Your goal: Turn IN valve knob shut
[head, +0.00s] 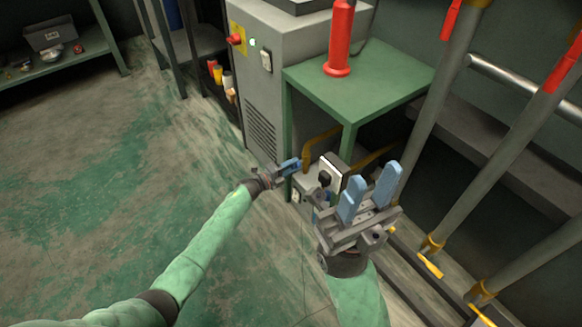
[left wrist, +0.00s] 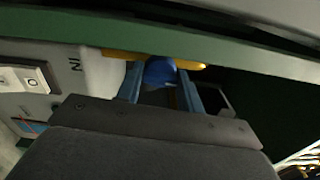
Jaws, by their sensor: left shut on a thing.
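The IN valve knob is a blue round knob (left wrist: 160,72) on a light grey unit with an upside-down "IN" label (left wrist: 75,64), seen in the left wrist view. My left gripper (left wrist: 161,92) has its blue fingers on both sides of the knob and is shut on it. In the head view my left gripper (head: 291,165) is at the left side of the small grey unit (head: 308,183), and the knob is hidden there. My right gripper (head: 370,190) is open and empty, in front of the unit. The knob's turn angle cannot be told.
A green table (head: 360,82) with a red cylinder (head: 341,45) stands behind the unit. A grey cabinet (head: 262,75) is at its left. Yellow hoses (head: 318,138) run behind the unit. The floor at left is clear.

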